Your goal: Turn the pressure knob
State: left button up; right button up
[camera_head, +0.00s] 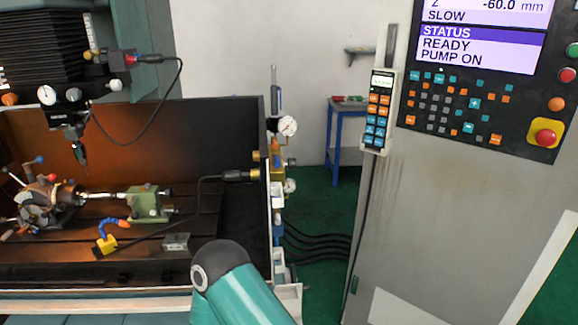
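Neither of my grippers shows in the head view. A teal link of one of my arms rises from the bottom centre, its gripper out of view.
A control cabinet (440,200) with a screen and red stop button (544,137) stands right. A handheld pendant (378,110) hangs on it. Black hoses (315,242) run from the machine towards the cabinet. A blue table (345,135) stands behind. The chuck (48,205) sits left.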

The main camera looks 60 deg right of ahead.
aim_at(291, 164)
jog(key=z, duration=0.4)
jog(key=i, duration=0.2)
jog(key=z, duration=1.55)
jog(key=i, duration=0.85)
jog(key=u, duration=0.2)
jog(key=k, duration=0.8)
jog(key=z, duration=0.2)
jog(key=i, duration=0.8)
jog(key=u, duration=0.1)
